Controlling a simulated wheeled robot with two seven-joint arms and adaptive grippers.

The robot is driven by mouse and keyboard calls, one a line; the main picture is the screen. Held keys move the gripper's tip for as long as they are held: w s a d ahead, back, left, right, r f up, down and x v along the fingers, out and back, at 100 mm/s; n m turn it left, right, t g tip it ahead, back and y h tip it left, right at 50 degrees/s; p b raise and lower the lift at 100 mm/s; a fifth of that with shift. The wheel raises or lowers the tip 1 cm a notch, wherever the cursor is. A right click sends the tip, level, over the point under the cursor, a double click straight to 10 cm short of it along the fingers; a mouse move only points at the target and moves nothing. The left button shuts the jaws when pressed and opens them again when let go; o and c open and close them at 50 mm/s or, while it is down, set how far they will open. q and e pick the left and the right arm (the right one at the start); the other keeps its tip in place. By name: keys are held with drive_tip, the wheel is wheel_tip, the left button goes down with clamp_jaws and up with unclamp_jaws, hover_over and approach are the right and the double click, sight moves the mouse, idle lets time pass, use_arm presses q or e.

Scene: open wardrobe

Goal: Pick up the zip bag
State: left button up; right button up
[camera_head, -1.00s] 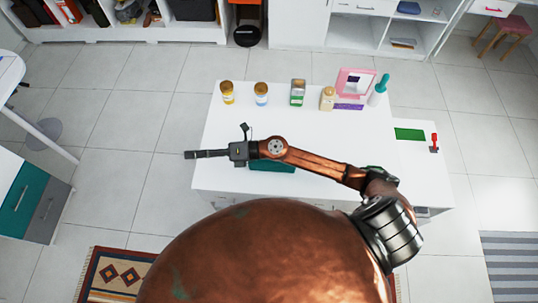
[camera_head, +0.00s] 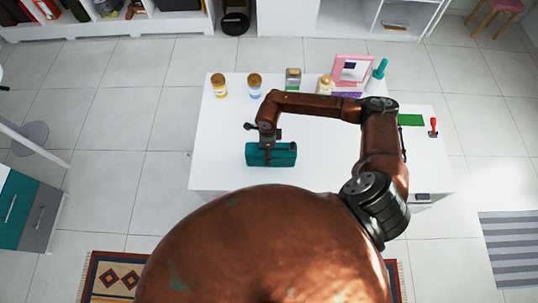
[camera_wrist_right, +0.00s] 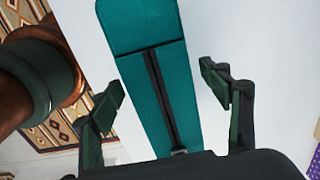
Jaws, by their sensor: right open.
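The teal zip bag (camera_head: 284,155) lies on the white table near its front edge. In the right wrist view the zip bag (camera_wrist_right: 165,85) runs lengthwise, with a dark zip down its middle and the zip pull near the palm. My right gripper (camera_head: 268,143) is above the bag and covers part of it in the head view. In the right wrist view its two fingers (camera_wrist_right: 160,82) are open, one on each side of the bag, with gaps between fingers and bag. I cannot tell the remaining height above the bag. My left gripper is not in view.
Two yellow-lidded jars (camera_head: 219,86), a green-labelled container (camera_head: 293,79), a beige bottle (camera_head: 325,86), a pink-framed mirror (camera_head: 353,70) and a teal bottle (camera_head: 379,69) stand along the table's back. The table's left part (camera_head: 215,140) is clear.

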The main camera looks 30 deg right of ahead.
drive_tip(key=shift+f+p, duration=0.45)
drive_tip(key=shift+f, duration=1.85)
drive_tip(key=shift+c, duration=0.7)
drive_tip(key=c, duration=1.1)
drive_tip(key=shift+c, duration=0.7)
drive_tip(key=shift+w+r, duration=0.1)
drive_tip(key=shift+r, duration=0.1)
